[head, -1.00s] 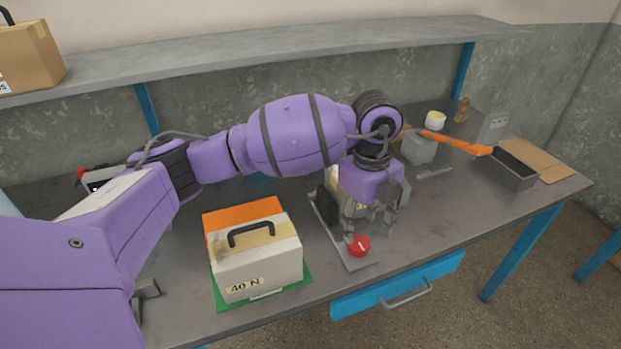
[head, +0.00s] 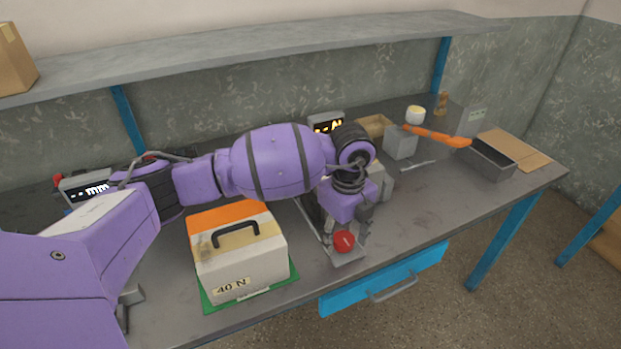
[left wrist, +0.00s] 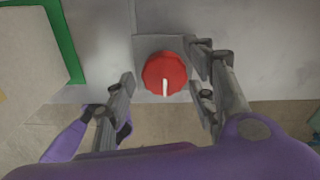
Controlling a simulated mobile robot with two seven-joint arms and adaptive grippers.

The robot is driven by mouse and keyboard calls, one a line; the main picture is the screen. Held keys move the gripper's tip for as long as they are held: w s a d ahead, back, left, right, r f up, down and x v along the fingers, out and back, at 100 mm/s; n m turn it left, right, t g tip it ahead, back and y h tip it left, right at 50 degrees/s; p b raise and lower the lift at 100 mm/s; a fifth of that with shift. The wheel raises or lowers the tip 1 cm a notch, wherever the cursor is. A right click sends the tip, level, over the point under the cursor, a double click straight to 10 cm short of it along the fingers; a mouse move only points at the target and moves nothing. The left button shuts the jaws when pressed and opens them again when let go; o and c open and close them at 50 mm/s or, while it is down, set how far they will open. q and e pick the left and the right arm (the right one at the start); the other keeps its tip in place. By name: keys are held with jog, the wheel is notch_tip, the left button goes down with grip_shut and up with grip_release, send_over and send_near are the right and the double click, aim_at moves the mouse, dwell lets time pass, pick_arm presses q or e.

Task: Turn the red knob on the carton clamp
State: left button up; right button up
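The red knob (head: 344,242) sits at the front end of the carton clamp's grey base (head: 349,259), close to the table's front edge. In the left wrist view the red knob (left wrist: 165,74) shows a white pointer line aimed toward the bottom of the picture. My left gripper (head: 343,240) is over the knob, pointing down. In the left wrist view my left gripper (left wrist: 166,88) is open, with its fingers apart on either side of the knob and gaps between. The clamp's rear part is partly hidden by my left arm. My right gripper is not in view.
A white and orange case (head: 240,262) marked 40 N stands on a green mat (head: 212,303) left of the clamp. A blue drawer (head: 385,279) is below the table edge. Grey blocks (head: 400,143) and a dark tray (head: 486,160) stand at the right.

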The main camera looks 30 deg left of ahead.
pick_arm(q)
jog(key=shift+w+r, duration=0.1)
jog(key=c, duration=0.8)
jog(key=shift+c, duration=1)
jog(key=shift+m, duration=0.3)
